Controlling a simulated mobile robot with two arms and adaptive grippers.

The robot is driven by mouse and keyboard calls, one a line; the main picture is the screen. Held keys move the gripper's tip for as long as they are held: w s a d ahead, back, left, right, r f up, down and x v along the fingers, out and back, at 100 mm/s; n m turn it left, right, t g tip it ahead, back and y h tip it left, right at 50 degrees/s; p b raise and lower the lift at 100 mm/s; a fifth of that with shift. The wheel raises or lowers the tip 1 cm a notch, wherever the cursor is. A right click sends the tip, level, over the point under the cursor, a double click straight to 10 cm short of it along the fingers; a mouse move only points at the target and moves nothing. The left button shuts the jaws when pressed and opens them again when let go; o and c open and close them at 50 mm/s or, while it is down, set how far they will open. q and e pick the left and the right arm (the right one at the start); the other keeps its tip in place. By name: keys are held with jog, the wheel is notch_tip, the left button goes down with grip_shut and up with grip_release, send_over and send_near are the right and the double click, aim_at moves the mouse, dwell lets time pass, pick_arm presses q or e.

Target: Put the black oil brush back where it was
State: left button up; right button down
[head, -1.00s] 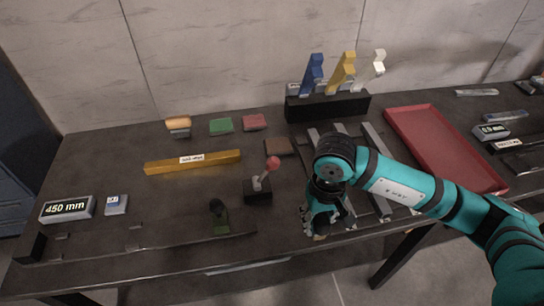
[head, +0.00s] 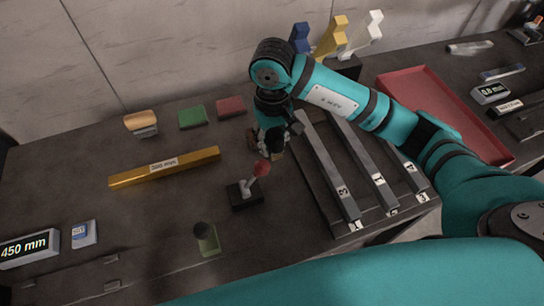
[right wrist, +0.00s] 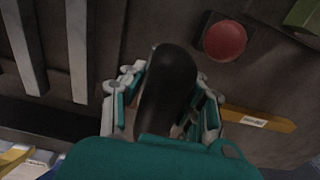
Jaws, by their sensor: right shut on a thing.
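My right gripper (head: 270,140) hangs over the middle of the table, just behind the red-knobbed lever. In the right wrist view its two fingers (right wrist: 168,90) are shut on a dark rounded object, the black oil brush (right wrist: 166,82), which points away from the palm. The brush is mostly hidden by the gripper in the head view. A green piece with a black top (head: 207,238) stands near the front edge of the table. My left gripper is not in view.
The lever (head: 246,190) stands close to the gripper. A brown pad (head: 252,138) lies partly behind the gripper. Green (head: 192,117) and red (head: 230,106) pads, a yellow bar (head: 165,167), numbered grey bars (head: 330,170) and a red tray (head: 440,108) surround it.

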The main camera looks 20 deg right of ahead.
notch_tip(320, 180, down, 5)
jog(key=shift+w+r+p, duration=0.1)
jog(key=shift+r+p, duration=0.1)
jog(key=shift+p, duration=0.15)
jog(key=shift+f, duration=0.25)
notch_tip(320, 180, down, 4)
jog(key=shift+r+p, duration=0.1)
jog(key=shift+p, duration=0.3)
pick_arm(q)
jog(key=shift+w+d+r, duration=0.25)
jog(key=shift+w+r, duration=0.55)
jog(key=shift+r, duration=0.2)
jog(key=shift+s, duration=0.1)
pick_arm(e)
jog(key=c, duration=1)
grip_release()
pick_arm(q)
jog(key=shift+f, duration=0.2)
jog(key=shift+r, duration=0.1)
